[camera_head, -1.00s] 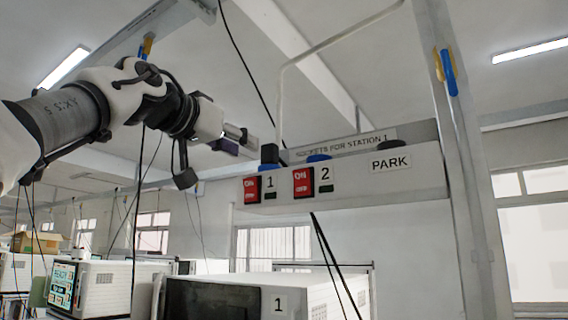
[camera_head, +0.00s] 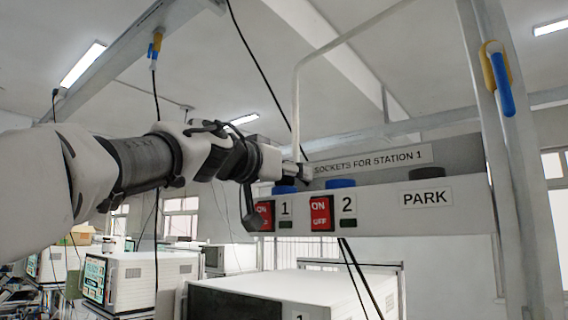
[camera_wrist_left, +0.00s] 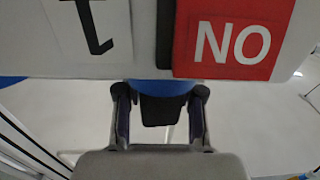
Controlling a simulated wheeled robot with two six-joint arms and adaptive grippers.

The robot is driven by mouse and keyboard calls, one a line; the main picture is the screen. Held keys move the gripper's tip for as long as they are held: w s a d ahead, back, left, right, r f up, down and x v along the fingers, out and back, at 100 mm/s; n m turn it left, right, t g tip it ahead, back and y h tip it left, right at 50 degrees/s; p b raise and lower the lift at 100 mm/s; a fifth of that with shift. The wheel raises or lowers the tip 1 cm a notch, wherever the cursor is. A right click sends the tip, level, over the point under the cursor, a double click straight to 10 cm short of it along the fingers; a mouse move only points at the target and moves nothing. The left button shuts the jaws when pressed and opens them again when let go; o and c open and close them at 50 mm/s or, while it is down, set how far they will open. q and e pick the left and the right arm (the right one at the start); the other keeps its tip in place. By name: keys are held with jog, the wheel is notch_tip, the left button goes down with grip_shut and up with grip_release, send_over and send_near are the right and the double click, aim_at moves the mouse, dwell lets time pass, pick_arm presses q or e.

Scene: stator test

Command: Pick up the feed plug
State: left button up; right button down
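The feed plug (camera_wrist_left: 165,110) is a black block in the left wrist view, at the blue ring of socket 1 (camera_wrist_left: 160,87). In the head view that ring (camera_head: 285,189) shows under my gripper, which hides the plug. A black cable (camera_head: 268,85) rises from there. My left gripper (camera_head: 302,172) is at the socket shelf. In the wrist view its two fingers (camera_wrist_left: 160,112) stand on either side of the plug, with a narrow gap at least on the left, so it looks open around the plug. My right gripper is not in view.
The shelf (camera_head: 385,220) carries red switches 1 (camera_head: 264,215) and 2 (camera_head: 321,213), blue socket 2 (camera_head: 340,183) and a PARK label (camera_head: 426,197). A post (camera_head: 515,180) stands right of it. A white cabinet (camera_head: 300,292) stands below.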

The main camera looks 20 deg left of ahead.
pick_arm(q)
jog(key=shift+s+a, duration=0.15)
jog(key=shift+s, duration=0.1)
jog(key=shift+w+f, duration=0.1)
jog(key=shift+w, duration=0.05)
grip_shut()
jog(key=shift+r, duration=0.3)
jog(key=r+p, duration=0.1)
jog(key=r, duration=0.1)
jog(key=r+p, duration=0.1)
jog(key=shift+w+r+p, duration=0.1)
jog(key=shift+w+p, duration=0.15)
jog(key=shift+p, duration=0.05)
jog(key=shift+s+d+f+b, duration=0.35)
jog(key=shift+f+b, duration=0.2)
jog(key=shift+b, duration=0.6)
jog(key=s+d+r+b, duration=0.2)
jog(key=s+b, duration=0.8)
jog(key=s, duration=0.5)
jog(key=shift+d+r, duration=0.15)
